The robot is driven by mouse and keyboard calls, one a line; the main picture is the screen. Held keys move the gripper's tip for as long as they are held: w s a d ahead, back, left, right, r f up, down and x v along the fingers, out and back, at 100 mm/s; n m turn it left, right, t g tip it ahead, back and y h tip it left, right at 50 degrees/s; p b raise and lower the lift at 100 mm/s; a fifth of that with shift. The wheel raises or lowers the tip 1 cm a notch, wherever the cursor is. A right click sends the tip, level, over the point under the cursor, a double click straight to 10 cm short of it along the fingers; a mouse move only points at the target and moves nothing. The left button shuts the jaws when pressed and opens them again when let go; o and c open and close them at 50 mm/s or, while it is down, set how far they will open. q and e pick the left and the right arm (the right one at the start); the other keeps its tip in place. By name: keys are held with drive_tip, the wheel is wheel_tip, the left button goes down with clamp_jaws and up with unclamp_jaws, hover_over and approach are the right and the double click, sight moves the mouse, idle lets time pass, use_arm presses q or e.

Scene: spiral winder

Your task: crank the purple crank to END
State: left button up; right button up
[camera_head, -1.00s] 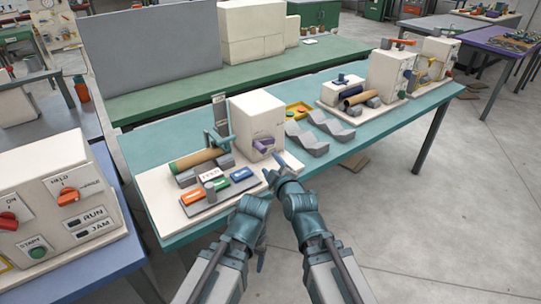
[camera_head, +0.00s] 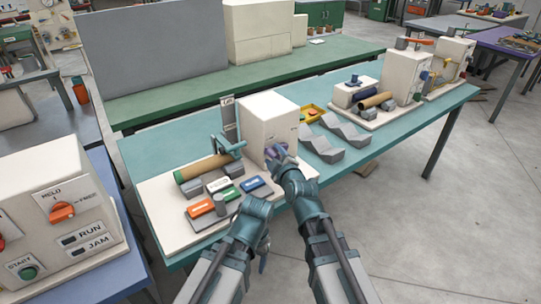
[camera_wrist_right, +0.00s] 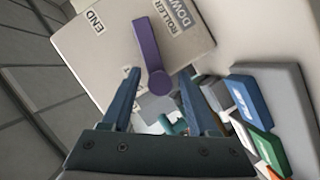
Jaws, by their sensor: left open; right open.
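The purple crank (camera_wrist_right: 147,45) sits on the face of a cream box (camera_head: 268,112). In the right wrist view its arm runs from the hub end, low between my fingers, up and slightly left, with the END label (camera_wrist_right: 93,22) to its left and ROLLER DOWN (camera_wrist_right: 175,20) to its right. My right gripper (camera_head: 278,153) is open in front of that face and mostly hides the crank in the head view. In the wrist view the fingers (camera_wrist_right: 161,76) stand either side of the crank's lower end; contact cannot be told. My left gripper (camera_head: 254,235) is open and empty by the board's front edge.
Left of the box lie a brown roll (camera_head: 205,167) and several coloured blocks, one blue (camera_head: 252,184). Grey wavy holders (camera_head: 318,145) stand right of it. A control box (camera_head: 55,215) is at far left.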

drive_tip(key=shift+w+a+f, duration=0.1)
drive_tip(key=shift+w+a, duration=0.05)
drive_tip(key=shift+w, duration=0.35)
drive_tip(key=c, duration=0.9)
drive_tip(key=shift+s, duration=0.1)
clamp_jaws()
drive_tip(key=shift+s+a+f, duration=0.1)
